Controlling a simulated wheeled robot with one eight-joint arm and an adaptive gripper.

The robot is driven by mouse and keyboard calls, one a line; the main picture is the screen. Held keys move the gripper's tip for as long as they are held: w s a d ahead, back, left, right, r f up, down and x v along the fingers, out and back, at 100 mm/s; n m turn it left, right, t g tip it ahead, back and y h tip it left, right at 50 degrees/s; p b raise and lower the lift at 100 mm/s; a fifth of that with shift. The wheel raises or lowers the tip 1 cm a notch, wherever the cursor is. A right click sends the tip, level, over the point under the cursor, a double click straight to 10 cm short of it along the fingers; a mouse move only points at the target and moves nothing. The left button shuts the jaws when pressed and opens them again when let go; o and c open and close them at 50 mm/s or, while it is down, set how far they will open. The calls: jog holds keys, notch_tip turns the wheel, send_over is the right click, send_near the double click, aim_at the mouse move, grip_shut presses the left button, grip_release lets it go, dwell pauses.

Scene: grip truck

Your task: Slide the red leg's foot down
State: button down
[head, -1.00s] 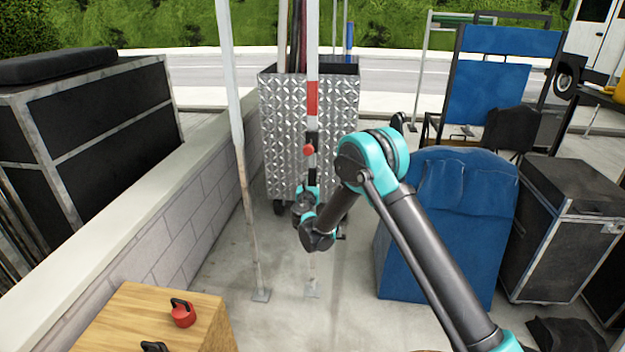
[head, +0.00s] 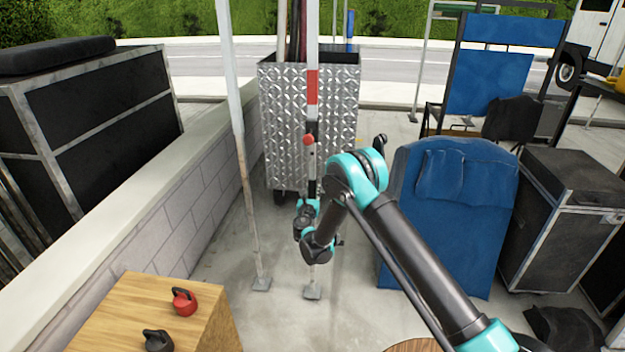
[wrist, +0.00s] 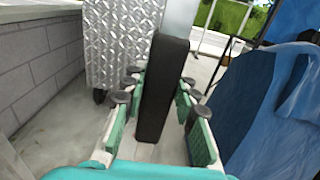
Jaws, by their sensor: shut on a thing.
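The red leg (head: 312,92) is a pale upright pole with a red band, in the middle of the head view. A red knob (head: 308,140) sits below the band, at a black section. The red leg's foot (head: 313,270) is the lower part, ending in a flat plate low over the pavement; I cannot tell whether it touches. My gripper (head: 305,212) is shut around its black grip, well below the knob. In the wrist view the black grip (wrist: 163,85) stands between the fingers of my gripper (wrist: 160,105). My arm hides little of the leg.
A second pale leg (head: 242,160) stands left, beside a block wall (head: 185,215). A metal cart (head: 280,110) is close behind. A blue-covered object (head: 450,220) stands right. A wooden box (head: 130,310) with red and dark kettlebells is front left.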

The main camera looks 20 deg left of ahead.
jog(key=shift+f, duration=0.95)
jog(key=shift+s, duration=0.1)
jog(key=c, duration=1.4)
grip_release()
jog(key=shift+f, duration=0.2)
jog(key=shift+c, duration=0.2)
jog(key=shift+o, duration=1.4)
jog(key=shift+r, duration=0.1)
jog(key=v, duration=0.7)
jog(key=shift+s, duration=0.2)
jog(key=shift+d, duration=0.1)
